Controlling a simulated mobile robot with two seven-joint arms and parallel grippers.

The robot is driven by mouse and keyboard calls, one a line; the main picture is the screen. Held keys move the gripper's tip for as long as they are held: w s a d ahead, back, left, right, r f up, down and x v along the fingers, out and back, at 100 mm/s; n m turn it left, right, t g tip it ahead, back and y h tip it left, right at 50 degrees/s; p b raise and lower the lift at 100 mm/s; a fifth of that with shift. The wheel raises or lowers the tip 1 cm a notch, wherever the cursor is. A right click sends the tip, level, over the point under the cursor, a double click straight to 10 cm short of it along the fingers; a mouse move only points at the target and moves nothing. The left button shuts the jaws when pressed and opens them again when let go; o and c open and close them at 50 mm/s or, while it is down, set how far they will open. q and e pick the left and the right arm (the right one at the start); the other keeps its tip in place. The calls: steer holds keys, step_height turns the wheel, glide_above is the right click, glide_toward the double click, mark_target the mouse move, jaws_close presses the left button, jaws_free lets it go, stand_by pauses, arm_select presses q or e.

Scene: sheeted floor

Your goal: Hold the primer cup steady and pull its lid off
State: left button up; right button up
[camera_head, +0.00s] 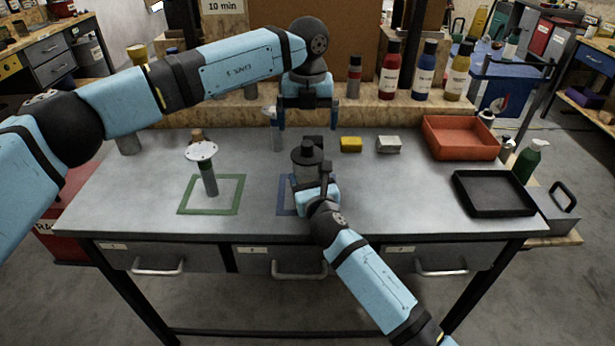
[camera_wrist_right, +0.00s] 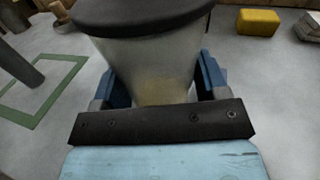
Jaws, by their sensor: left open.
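The primer cup (camera_head: 304,173) is a grey-white tapered cup standing at the blue outlined square (camera_head: 284,198) on the bench. Its dark round lid (camera_head: 299,157), with a knob on top, sits on it; cup (camera_wrist_right: 150,65) and lid (camera_wrist_right: 145,14) also fill the right wrist view. My right gripper (camera_head: 312,186) comes from the front with its blue fingers on both sides of the cup, closed against its wall; the fingertips are mostly hidden behind the cup. My left gripper (camera_head: 308,120) is open and empty, pointing down just above and behind the lid.
A white disc on a stand (camera_head: 209,180) is in the green square (camera_head: 230,211) to the left. A yellow block (camera_head: 351,144), a grey block (camera_head: 389,144), a red tray (camera_head: 427,148) and a black tray (camera_head: 494,209) are to the right. Bottles line the back shelf.

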arm_select(q)
steer(key=shift+c, duration=0.5)
arm_select(e)
steer(key=c, duration=0.6)
arm_select(q)
steer(key=shift+w+a+f, duration=0.1)
steer(key=shift+w, duration=0.05)
steer(key=c, duration=0.4)
steer(key=w+a+f+m+t+h, duration=0.1)
steer(key=w+a, duration=0.1)
steer(key=w+a+m+t+h, duration=0.1)
steer(key=w+a+t, duration=0.1)
steer(key=w+a, duration=0.1)
steer(key=w+a+f+m+t+h, duration=0.1)
steer(key=w+a, duration=0.1)
steer(key=shift+w+a+f+m, duration=0.25)
steer(key=shift+f+m, duration=0.05)
steer(key=shift+m, duration=0.1)
steer(key=shift+c, duration=1.2)
arm_select(e)
steer(key=shift+d, duration=0.1)
arm_select(q)
steer(key=m+t+h, duration=0.5)
steer(key=t+h, duration=0.4)
steer(key=h, duration=0.1)
glide_toward(303, 146)
steer(key=x, duration=1.1)
steer(key=shift+w+d+f, duration=0.1)
steer(key=shift+w+d, duration=0.05)
steer(key=shift+w, duration=0.05)
